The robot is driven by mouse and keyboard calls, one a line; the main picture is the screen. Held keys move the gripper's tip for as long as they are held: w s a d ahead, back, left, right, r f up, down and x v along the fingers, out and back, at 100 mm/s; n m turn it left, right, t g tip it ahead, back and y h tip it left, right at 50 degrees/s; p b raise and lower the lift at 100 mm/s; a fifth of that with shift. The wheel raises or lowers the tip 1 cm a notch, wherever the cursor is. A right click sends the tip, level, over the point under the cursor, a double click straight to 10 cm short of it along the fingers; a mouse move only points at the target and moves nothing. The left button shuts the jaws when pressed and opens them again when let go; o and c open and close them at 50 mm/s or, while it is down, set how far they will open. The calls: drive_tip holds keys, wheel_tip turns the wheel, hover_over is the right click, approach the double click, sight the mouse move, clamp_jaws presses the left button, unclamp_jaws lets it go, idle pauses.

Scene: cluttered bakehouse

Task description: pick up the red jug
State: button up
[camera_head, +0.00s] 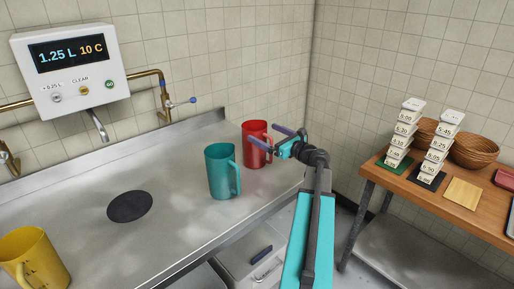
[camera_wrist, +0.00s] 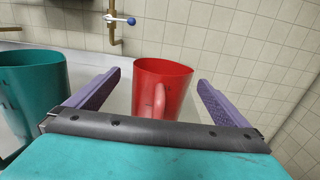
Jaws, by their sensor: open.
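The red jug (camera_head: 256,146) stands upright on the steel counter near its right end, in the head view. In the wrist view the red jug (camera_wrist: 172,84) sits between and beyond my gripper's fingers, its handle facing me. My gripper (camera_head: 270,138) is open, its purple fingers pointing toward the jug. In the wrist view the gripper (camera_wrist: 157,92) shows one finger to each side of the jug, with nothing held. I cannot tell how far the fingertips reach along the jug's sides. The jug's lower part is hidden by my gripper in the wrist view.
A teal jug (camera_head: 221,172) stands just left of the red one and also shows in the wrist view (camera_wrist: 30,90). A yellow jug (camera_head: 35,258) is at the counter's near left. A wooden table (camera_head: 400,189) with bowls and stacked labelled containers stands right. A blue-handled tap (camera_head: 180,102) is behind.

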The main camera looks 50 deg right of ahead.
drive_tip(key=shift+w, duration=0.3)
drive_tip(key=shift+w, duration=0.1)
drive_tip(key=shift+w+d+r+p, duration=0.15)
drive_tip(key=shift+w+p, duration=0.95)
drive_tip(key=shift+w, duration=0.85)
drive_tip(key=shift+w+f, duration=0.2)
drive_tip(key=shift+w, duration=0.35)
drive_tip(key=shift+c, duration=0.3)
drive_tip(key=c, duration=1.5)
